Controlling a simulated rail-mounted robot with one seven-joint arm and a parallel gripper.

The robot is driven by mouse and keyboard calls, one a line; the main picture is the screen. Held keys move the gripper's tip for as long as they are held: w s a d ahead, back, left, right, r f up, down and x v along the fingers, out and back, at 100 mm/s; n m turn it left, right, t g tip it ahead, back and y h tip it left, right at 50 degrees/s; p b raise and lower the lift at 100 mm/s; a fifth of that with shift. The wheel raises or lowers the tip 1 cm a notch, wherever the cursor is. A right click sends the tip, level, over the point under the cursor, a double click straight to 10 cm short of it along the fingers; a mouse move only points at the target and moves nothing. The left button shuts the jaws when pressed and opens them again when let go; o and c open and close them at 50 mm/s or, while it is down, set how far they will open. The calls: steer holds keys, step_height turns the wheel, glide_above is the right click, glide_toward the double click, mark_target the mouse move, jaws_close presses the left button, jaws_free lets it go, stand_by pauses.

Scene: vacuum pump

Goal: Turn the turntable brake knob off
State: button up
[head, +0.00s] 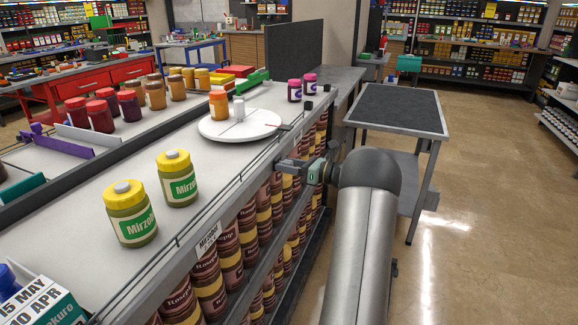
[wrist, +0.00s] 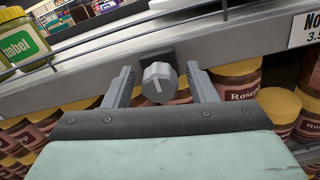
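The brake knob (wrist: 158,85) is a grey round knob with a light pointer line on its face, on a dark mount at the counter's front edge. The line looks near upright, tilted slightly. My gripper (wrist: 160,68) is open, with one finger on each side of the knob and a visible gap on both sides. In the head view my gripper (head: 284,166) is at the counter front, below the turntable (head: 212,127), a white disc bearing an orange-lidded jar (head: 218,104) and a white post. The knob is hidden there by my gripper.
A metal rail (wrist: 130,38) runs above the knob along the counter edge. Brown jars with yellow lids (wrist: 236,82) fill the shelf below, close behind my fingers. Yellow-lidded jars (head: 177,178) stand on the counter. A dark-topped cart (head: 398,107) stands to the right.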

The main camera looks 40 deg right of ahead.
steer(key=c, duration=0.9)
steer(key=shift+o, duration=0.2)
steer(key=shift+n+b, duration=0.4)
steer(key=n+b, duration=0.2)
steer(key=n, duration=0.1)
steer(key=shift+f, duration=0.2)
steer(key=n+b, duration=0.5)
steer(key=shift+f, duration=0.1)
steer(key=n+b, duration=0.5)
steer(key=shift+n+b, duration=0.35)
steer(key=shift+n, duration=0.05)
steer(key=n+b, duration=0.3)
steer(key=shift+r, duration=0.25)
